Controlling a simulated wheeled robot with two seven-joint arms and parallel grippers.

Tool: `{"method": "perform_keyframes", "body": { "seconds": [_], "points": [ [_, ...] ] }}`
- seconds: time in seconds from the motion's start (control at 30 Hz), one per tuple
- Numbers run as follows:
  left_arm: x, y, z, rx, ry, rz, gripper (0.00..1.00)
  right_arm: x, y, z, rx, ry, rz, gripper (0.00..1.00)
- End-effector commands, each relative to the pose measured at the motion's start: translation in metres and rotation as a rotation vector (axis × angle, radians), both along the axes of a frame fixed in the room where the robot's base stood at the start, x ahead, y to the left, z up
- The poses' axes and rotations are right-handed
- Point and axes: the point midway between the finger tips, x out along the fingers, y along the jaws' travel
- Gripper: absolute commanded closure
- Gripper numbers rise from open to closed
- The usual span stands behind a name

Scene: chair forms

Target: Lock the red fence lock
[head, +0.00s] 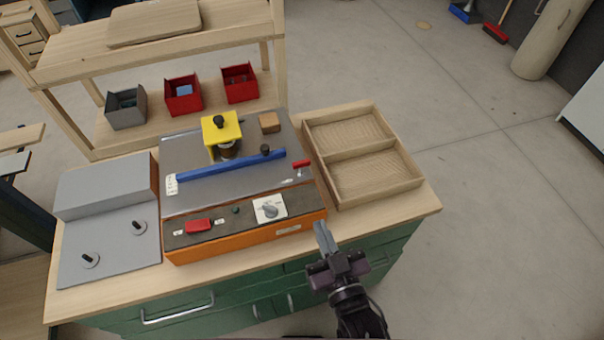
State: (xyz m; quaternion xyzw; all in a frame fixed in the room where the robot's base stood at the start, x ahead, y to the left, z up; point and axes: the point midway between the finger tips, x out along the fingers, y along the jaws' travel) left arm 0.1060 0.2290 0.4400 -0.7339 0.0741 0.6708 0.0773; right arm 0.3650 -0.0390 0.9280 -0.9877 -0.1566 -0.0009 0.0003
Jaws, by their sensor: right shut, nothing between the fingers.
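The machine (275,236) with an orange front stands on the workbench. A blue fence bar (230,165) lies across its grey top, with a dark knob (265,150) behind the bar. A small red lever (301,163), which looks like the fence lock, sits by the bar's right end. I cannot tell whether it is locked. My right gripper (321,232) is shut and empty, in front of the machine's right front corner, apart from the red lever. My left gripper is not in view.
A yellow guard (221,130) and a wooden block (269,122) stand behind the bar. A divided wooden tray (375,190) is right of the machine. A grey fixture with two pegs (108,240) is at left. The front panel has a red switch (198,226) and a dial (270,210).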

Motion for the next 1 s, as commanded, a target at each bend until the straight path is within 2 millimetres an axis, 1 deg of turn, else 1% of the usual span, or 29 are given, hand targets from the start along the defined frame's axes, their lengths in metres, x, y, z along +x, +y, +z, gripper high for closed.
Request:
{"method": "perform_keyframes", "body": {
  "seconds": [0.17,0.27,0.37,0.6,0.8,0.9,1.0],
  "points": [
    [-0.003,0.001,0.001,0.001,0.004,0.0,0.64,0.002,0.0,0.0,-0.001,0.0,0.0,1.0],
    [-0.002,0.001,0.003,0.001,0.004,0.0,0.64,0.01,0.003,0.001,-0.001,0.0,-0.001,1.0],
    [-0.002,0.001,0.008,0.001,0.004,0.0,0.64,0.025,0.007,0.003,0.0,-0.003,-0.002,1.0],
    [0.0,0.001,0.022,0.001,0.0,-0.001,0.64,0.074,0.023,0.004,0.0,-0.002,-0.003,1.0],
    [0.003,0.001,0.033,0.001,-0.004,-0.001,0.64,0.11,0.035,0.003,-0.001,-0.001,-0.001,1.0],
    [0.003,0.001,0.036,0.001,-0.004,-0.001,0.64,0.122,0.039,0.002,-0.001,0.001,-0.001,1.0],
    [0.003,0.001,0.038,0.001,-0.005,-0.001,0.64,0.129,0.042,0.001,-0.001,0.001,-0.001,1.0]
  ]
}}
